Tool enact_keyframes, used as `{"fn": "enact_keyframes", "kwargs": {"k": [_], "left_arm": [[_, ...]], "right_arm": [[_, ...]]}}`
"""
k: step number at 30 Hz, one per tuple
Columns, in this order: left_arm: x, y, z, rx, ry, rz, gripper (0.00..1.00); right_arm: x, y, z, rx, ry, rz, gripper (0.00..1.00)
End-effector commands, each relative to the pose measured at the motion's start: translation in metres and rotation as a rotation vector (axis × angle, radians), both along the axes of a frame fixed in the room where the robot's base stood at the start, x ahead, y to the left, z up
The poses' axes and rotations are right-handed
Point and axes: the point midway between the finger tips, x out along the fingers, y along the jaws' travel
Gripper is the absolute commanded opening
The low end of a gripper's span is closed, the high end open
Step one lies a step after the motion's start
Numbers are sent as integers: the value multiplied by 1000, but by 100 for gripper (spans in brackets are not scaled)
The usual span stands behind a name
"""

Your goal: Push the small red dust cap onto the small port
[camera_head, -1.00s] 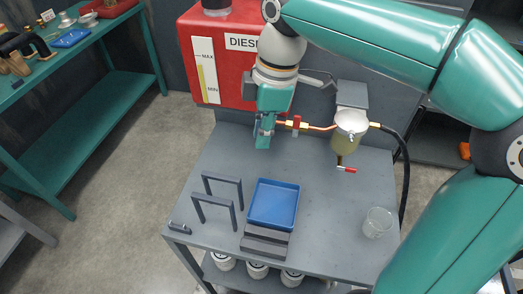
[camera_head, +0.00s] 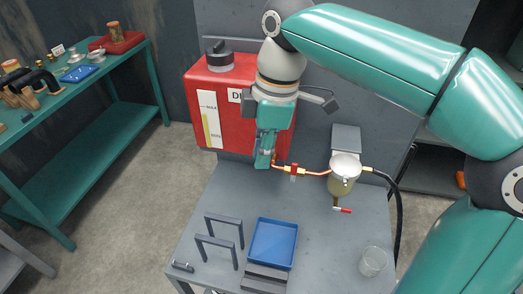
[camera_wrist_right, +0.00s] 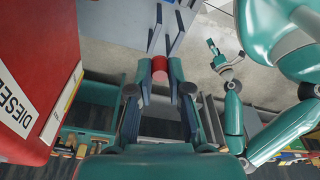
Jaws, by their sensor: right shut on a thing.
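My right gripper (camera_head: 263,163) points down in front of the red diesel tank, just left of the copper pipe end. In the right wrist view my right gripper (camera_wrist_right: 159,70) is shut on the small red dust cap (camera_wrist_right: 159,63), which sits between the fingertips. In the head view the cap is hidden by the fingers. I cannot make out the small port in either view. Another teal arm, my left one, shows in the right wrist view with its left gripper (camera_wrist_right: 215,50) apart from the cart; its jaws are too small to judge.
The red tank (camera_head: 220,110) stands behind my right gripper. The copper pipe (camera_head: 315,172) with a red-handled valve leads to the filter bowl (camera_head: 344,172). A blue tray (camera_head: 273,243), grey brackets (camera_head: 225,235) and a glass beaker (camera_head: 373,262) stand on the cart. The cart's middle is clear.

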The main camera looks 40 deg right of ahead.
Motion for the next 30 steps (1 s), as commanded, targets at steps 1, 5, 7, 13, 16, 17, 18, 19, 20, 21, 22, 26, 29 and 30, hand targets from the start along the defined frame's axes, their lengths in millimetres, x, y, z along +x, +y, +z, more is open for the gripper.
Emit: {"fn": "enact_keyframes", "kwargs": {"k": [1, 5, 7, 13, 16, 17, 18, 19, 20, 21, 22, 26, 29, 30], "left_arm": [[0, 0, 0, 0, 0, 0, 100], [0, 0, -1, 0, 0, 0, 100], [0, 0, -1, 0, 0, 0, 100], [0, 0, -1, 0, 0, 0, 100], [0, 0, -1, 0, 0, 0, 100], [0, 0, -1, 0, 0, 0, 100], [0, 0, -1, 0, 0, 0, 100], [0, 0, -1, 0, 0, 0, 100], [0, 0, -1, 0, 0, 0, 100], [0, 0, -1, 0, 0, 0, 100], [0, 0, -1, 0, 0, 0, 100], [0, 0, -1, 0, 0, 0, 100], [0, 0, -1, 0, 0, 0, 100], [0, 0, -1, 0, 0, 0, 100]], "right_arm": [[0, 0, 0, 0, 0, 0, 5], [0, 0, -1, 0, 0, 0, 5], [0, 0, -1, 0, 0, 0, 5], [0, 0, -1, 0, 0, -1, 5], [3, 0, -4, 0, 2, -16, 5], [5, 1, -6, -1, 3, -27, 5], [9, 1, -10, -1, 5, -45, 5], [13, 1, -14, -1, 5, -65, 5], [17, 2, -19, -1, 5, -88, 5], [24, 3, -26, -1, 6, -127, 5], [30, 4, -33, -2, 7, -159, 5], [59, 8, -72, -3, 10, -337, 5], [84, 13, -110, -4, 11, -493, 5], [92, 16, -125, -5, 10, -555, 5]]}}
